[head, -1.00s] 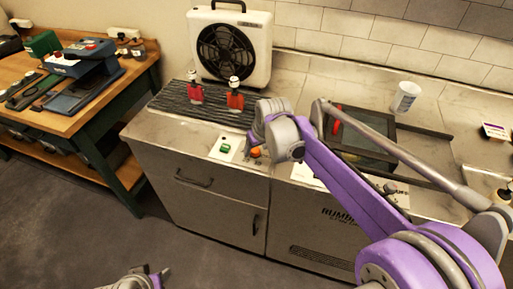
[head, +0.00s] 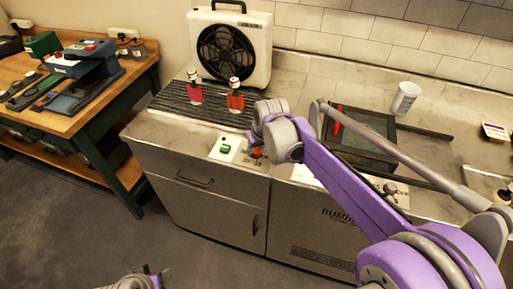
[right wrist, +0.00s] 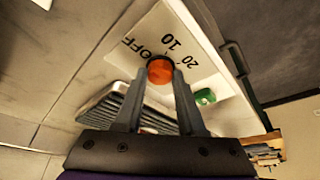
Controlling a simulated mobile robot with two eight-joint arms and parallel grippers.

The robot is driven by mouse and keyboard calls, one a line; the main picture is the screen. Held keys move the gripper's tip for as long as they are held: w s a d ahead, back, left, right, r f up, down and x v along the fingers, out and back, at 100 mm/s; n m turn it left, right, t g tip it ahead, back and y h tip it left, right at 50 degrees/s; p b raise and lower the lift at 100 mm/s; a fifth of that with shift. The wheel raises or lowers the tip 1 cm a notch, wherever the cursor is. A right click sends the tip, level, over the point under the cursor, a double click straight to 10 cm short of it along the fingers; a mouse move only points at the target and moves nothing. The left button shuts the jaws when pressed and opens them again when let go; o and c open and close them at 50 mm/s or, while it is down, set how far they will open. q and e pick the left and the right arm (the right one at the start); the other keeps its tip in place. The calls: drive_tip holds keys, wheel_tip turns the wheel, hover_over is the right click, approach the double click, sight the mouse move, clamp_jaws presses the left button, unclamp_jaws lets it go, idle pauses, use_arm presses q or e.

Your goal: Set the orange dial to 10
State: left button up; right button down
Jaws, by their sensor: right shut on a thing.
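The orange dial (right wrist: 160,70) sits on a white plate (right wrist: 196,48) marked OFF, 10 and 20 in the right wrist view. In the head view the dial (head: 256,153) is at the counter's front, partly covered by my right gripper (head: 257,145). My right gripper (right wrist: 160,80) is shut on the dial, one finger on each side. I cannot see a pointer on the dial, so its setting is unclear. My left gripper (head: 152,272) is low at the bottom edge of the head view, away from the counter; its opening is unclear.
A green switch (head: 225,149) is left of the dial. A red bottle (head: 195,92) and an orange bottle (head: 235,100) stand on the ribbed mat (head: 172,98) behind, before a white fan (head: 258,48).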

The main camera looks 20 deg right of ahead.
drive_tip(key=m, duration=0.2)
drive_tip(key=m+h, duration=0.1)
drive_tip(key=m, duration=0.1)
drive_tip(key=m+h, duration=0.1)
drive_tip(key=m, duration=0.1)
drive_tip(key=shift+a+p, duration=0.3)
drive_tip(key=shift+p, duration=0.1)
drive_tip(key=shift+w+a+m+g+h+p, duration=0.15)
drive_tip(key=shift+m+g+h, duration=0.3)
drive_tip(key=shift+m, duration=0.85)
drive_tip(key=shift+d+m+g+h+p, duration=0.1)
drive_tip(key=shift+m+g+h+p, duration=0.3)
drive_tip(key=shift+m, duration=0.9)
drive_tip(key=c, duration=0.5)
unclamp_jaws()
drive_tip(key=v, duration=1.1)
drive_tip(key=shift+a+f, duration=0.15)
